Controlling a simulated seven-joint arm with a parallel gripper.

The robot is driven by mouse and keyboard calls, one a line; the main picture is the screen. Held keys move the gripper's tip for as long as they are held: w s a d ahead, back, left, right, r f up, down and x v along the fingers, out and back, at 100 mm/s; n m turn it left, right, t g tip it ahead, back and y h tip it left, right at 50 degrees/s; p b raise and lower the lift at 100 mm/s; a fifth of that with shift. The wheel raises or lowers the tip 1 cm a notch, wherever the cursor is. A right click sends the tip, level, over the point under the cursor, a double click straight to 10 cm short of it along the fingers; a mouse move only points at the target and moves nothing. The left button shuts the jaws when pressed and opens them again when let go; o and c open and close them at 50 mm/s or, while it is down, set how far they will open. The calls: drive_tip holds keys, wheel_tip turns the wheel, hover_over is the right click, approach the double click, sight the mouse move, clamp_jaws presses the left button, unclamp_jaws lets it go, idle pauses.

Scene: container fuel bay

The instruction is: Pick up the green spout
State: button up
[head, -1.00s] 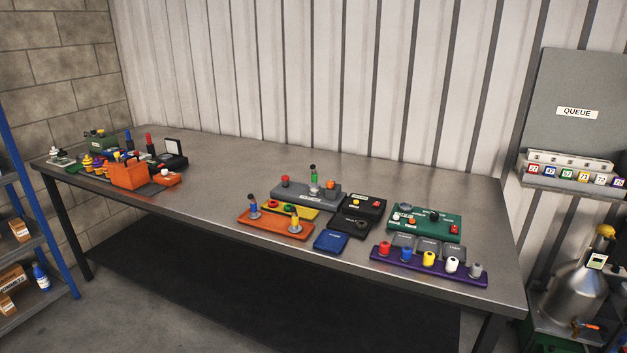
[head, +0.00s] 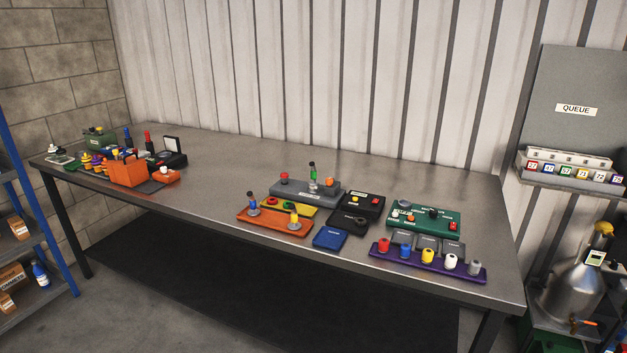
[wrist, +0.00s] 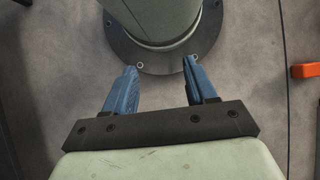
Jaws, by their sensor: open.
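The green spout (head: 313,174) stands upright on the grey block (head: 290,190) near the middle of the metal table in the head view. It has a dark top and is small in the picture. A red knob (head: 284,176) is on its left and an orange knob (head: 330,182) is on its right on the same block. My gripper (wrist: 163,78) shows only in the wrist view, with its two blue fingers apart and nothing between them. Below it are the floor and my own round base. The spout is not in the wrist view.
In front of the block are a yellow tray (head: 283,204), an orange tray (head: 268,226) with two spouts, and a blue pad (head: 330,237). Black boxes (head: 364,203) and a green panel (head: 445,226) stand to the right. The table between the block and the orange toolbox (head: 128,173) is clear.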

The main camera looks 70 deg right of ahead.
drive_tip(key=w+d+r+m+t+h, duration=0.1)
drive_tip(key=w+d+r, duration=0.2)
drive_tip(key=w+d, duration=0.55)
drive_tip(key=w+d+r+m+t, duration=0.1)
drive_tip(key=w+d+r+m, duration=0.15)
drive_tip(key=w, duration=1.05)
drive_tip(key=w+d+r+t+h, duration=0.1)
drive_tip(key=w+d+r, duration=0.1)
drive_tip(key=w+d, duration=0.7)
drive_tip(key=w+d+r+m+t+h, duration=0.1)
drive_tip(key=w+d+r+m, duration=0.2)
drive_tip(key=w+d+r, duration=0.9)
drive_tip(key=w+d+r+m+t+h, duration=0.1)
drive_tip(key=w+d+r+m+h, duration=0.1)
drive_tip(key=w+d+r, duration=0.95)
drive_tip(key=s+d+r+m+h, duration=0.1)
drive_tip(key=s+d+r, duration=0.1)
drive_tip(key=d+r, duration=0.55)
drive_tip(key=s+d+r+m, duration=0.1)
drive_tip(key=d+r, duration=0.4)
drive_tip(key=r, duration=0.6)
wheel_tip(320, 180, up, 21)
drive_tip(key=m+y, duration=0.2)
drive_tip(key=m, duration=0.9)
hover_over(313, 169)
drive_tip(key=w+a, duration=0.2)
drive_tip(key=a, duration=0.2)
drive_tip(key=x, duration=1.3)
drive_tip(key=shift+w+d+r, duration=0.15)
drive_tip(key=shift+d, duration=0.2)
